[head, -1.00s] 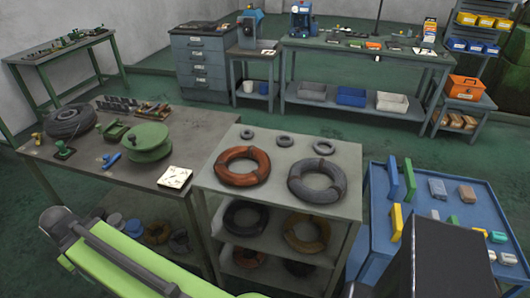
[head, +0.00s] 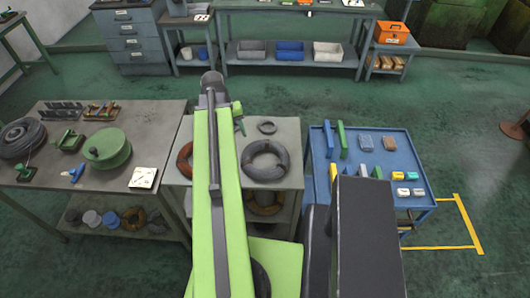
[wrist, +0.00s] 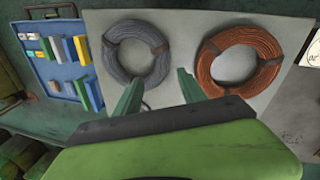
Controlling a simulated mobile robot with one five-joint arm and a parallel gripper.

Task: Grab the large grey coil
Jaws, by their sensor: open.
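The large grey coil (head: 264,176) lies flat on the pale top of a shelf stand (head: 295,130), with dark ties around it. In the wrist view the grey coil (wrist: 111,58) is at upper left of centre. My gripper (wrist: 159,90) is open and empty, its two green fingers spread. One fingertip overlaps the coil's lower edge in the picture; I see no clear contact. In the head view my green arm reaches over the stand, left of the coil, and hides most of the gripper.
An orange-brown coil (wrist: 209,68) lies beside the grey one, partly behind my arm in the head view. A small grey ring (head: 267,132) sits behind the large coil. A blue cart (head: 320,190) stands right; a workbench (head: 115,190) with a dark coil (head: 12,150) stands left.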

